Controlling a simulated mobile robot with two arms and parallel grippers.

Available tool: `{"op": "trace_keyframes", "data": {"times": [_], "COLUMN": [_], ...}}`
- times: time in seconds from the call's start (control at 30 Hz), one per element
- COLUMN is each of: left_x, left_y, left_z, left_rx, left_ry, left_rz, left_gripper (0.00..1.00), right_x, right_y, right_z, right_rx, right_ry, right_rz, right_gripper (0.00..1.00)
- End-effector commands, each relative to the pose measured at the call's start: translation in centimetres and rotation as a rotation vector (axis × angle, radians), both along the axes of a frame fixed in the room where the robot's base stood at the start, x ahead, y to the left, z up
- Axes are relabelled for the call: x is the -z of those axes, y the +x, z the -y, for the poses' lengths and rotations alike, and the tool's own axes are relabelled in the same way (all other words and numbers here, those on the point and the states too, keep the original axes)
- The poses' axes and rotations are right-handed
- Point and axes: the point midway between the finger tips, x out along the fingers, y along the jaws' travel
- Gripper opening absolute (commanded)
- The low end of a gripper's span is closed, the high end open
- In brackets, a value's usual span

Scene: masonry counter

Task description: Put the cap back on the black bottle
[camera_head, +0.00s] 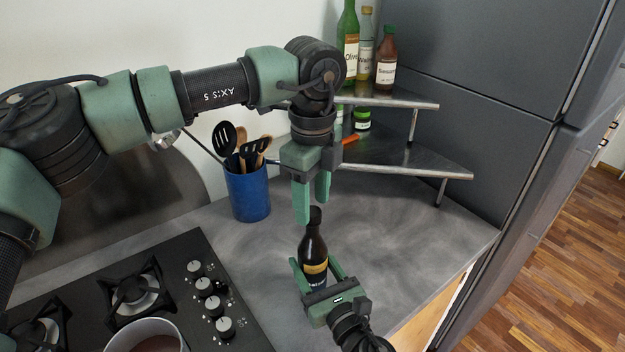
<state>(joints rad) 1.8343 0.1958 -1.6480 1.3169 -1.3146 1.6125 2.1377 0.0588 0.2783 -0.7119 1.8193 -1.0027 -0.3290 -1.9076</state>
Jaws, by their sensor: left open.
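The black bottle (314,264) stands upright on the grey counter, with a yellow and dark label. A dark cap (315,214) shows at the top of its neck; I cannot tell how firmly it sits. My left gripper (313,208) points down just above and around the bottle's top, with its green fingers apart. The left finger is beside the cap, and the other ends a little above and behind it. My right gripper (314,262) comes from the front, with its fingers on both sides of the bottle's body, closed on it. The label's lower part is hidden by this gripper.
A blue utensil holder (248,192) stands behind left. A metal corner shelf (410,165) with bottles (386,60) is behind right. The gas hob (180,270) with a pot (146,338) is at left. Counter right of the bottle is clear.

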Motion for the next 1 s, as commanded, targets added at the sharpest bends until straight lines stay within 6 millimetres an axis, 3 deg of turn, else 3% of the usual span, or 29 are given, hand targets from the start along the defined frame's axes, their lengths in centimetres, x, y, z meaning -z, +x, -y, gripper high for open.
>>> {"op": "trace_keyframes", "data": {"times": [0.2,0.47,0.63,0.67,1.0], "left_x": [1.44,1.5,1.48,1.48,1.47], "left_y": [-0.02,-0.01,0.0,0.0,0.0], "left_z": [0.01,0.02,0.01,0.02,0.02], "left_rx": [0.0,0.0,0.0,0.0,0.031], "left_ry": [-0.001,-0.001,-0.001,-0.001,-0.001], "left_rz": [-0.001,0.0,0.0,0.0,0.0], "left_gripper": [0.49,0.49,0.05,0.0,0.0], "right_x": [0.03,0.04,0.04,0.04,0.04], "right_y": [0.01,0.01,0.01,0.01,0.01], "right_z": [0.02,0.02,0.02,0.02,0.02], "right_rx": [0.0,0.0,0.0,0.0,0.0], "right_ry": [-0.001,-0.001,-0.001,-0.001,-0.001], "right_rz": [0.0,0.0,0.0,0.0,0.0], "right_gripper": [0.0,0.0,0.0,0.0,0.0]}}
